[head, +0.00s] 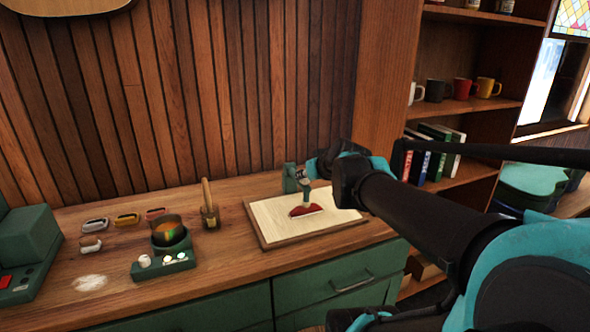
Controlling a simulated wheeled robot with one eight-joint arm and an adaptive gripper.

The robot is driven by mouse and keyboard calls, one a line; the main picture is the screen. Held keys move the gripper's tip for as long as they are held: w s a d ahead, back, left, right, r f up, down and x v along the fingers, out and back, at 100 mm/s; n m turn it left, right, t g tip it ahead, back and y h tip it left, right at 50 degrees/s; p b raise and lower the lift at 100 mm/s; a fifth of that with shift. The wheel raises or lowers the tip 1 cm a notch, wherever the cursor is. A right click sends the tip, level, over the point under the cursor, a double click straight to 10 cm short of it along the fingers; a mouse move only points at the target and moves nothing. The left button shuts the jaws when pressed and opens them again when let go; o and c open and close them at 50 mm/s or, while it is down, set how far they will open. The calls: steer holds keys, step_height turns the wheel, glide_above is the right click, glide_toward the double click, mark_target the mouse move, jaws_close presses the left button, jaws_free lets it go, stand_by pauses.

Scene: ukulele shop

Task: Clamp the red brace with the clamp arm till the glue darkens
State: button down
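The red brace (306,211) lies on a pale soundboard panel (272,222) in a wooden-edged tray on the counter. A green clamp post (290,178) stands at the panel's back edge. The clamp arm (306,191) reaches from it, with its lower end down at the top of the brace; I cannot tell whether it presses. My gripper (314,169) is at the clamp's upper end, close to or touching the clamp arm. Its fingers are small and dark, so their opening is not clear. Any glue is too small to make out.
Left on the counter are a glue pot (170,234) on a green base (165,264), a brush in a holder (210,216), several small dishes and white powder (90,283). A shelf with mugs (462,89) and books stands right. My arm crosses the counter's right end.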

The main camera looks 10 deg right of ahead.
steer(key=shift+s+f, duration=0.4)
steer(key=shift+f, duration=0.35)
steer(key=c, duration=1.2)
jaws_free()
steer(key=shift+r, duration=0.1)
steer(key=shift+w, duration=0.1)
steer(key=shift+r, duration=0.1)
steer(key=shift+d+r, duration=0.1)
steer(key=shift+v, duration=3.65)
